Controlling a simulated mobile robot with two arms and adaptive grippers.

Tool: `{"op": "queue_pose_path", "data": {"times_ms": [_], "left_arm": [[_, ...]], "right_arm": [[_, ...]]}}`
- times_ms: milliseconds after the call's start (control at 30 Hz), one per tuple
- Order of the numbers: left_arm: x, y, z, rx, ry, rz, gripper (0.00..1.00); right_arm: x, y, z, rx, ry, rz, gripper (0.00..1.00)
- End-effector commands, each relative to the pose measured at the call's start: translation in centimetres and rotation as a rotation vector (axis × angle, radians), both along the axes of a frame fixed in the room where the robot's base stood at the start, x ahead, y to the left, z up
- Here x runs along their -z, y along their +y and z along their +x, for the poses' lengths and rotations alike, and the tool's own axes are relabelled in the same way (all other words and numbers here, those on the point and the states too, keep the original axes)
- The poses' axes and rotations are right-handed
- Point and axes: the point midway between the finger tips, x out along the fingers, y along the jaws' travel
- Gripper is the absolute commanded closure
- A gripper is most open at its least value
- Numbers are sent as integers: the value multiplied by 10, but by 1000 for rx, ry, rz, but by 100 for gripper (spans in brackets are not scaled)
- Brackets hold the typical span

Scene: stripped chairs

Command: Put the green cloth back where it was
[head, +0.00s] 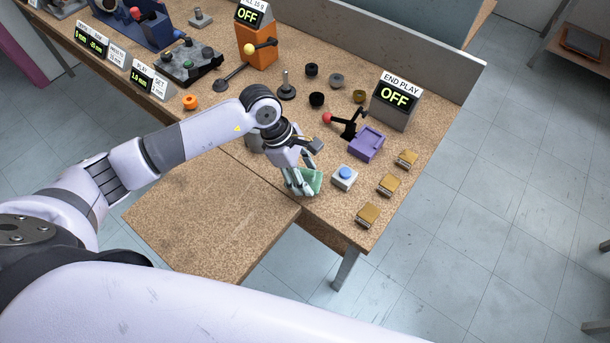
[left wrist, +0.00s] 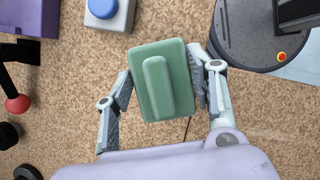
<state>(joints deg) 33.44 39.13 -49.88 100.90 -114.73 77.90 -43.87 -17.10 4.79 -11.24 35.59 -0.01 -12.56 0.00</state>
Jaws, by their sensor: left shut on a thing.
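The green cloth (head: 314,180) looks like a stiff folded pad with a raised ridge. It also shows in the left wrist view (left wrist: 165,82), lying between the two fingers. My left gripper (head: 302,182) is shut on it, near the front edge of the brown speckled worktable (head: 420,140). In the left wrist view, the fingers of my left gripper (left wrist: 163,88) are at the cloth's two sides. The gripper partly hides the cloth in the head view. I cannot tell whether the cloth touches the tabletop. My right gripper is in neither view.
A box with a blue button (head: 344,178) stands just right of the cloth. A purple fixture (head: 366,145), a red-knobbed lever (head: 328,118) and the END PLAY display (head: 396,100) are behind. Several brass-coloured blocks (head: 389,184) line the right edge. The lower wooden surface (head: 205,220) is bare.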

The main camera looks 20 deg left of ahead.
Motion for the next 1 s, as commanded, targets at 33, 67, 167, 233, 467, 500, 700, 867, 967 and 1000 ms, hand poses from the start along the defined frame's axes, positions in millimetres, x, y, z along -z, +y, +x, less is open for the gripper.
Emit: {"op": "queue_pose_path", "data": {"times_ms": [33, 67, 167, 233, 467, 500, 700, 867, 967, 1000], "left_arm": [[7, -1, -1, -2, 3, -1, 84], [12, 0, -1, -2, 4, -1, 84], [19, 0, 0, -1, 0, -1, 84], [19, 0, 0, -1, -2, -1, 84], [23, 0, 0, 0, -1, 0, 84], [24, 0, 0, 0, -1, 0, 84], [22, 0, 0, 0, -1, 0, 37], [22, 0, 0, 0, 0, 0, 29], [22, 0, 0, 0, 0, 0, 29], [22, 0, 0, 0, 0, 0, 29]], "right_arm": [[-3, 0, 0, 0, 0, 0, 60], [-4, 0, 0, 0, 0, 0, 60], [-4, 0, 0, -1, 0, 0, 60], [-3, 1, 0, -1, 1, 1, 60], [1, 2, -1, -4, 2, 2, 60], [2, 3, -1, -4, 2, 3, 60], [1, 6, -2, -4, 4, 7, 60], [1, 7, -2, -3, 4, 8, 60], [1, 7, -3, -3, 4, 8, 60], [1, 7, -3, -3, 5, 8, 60]]}}
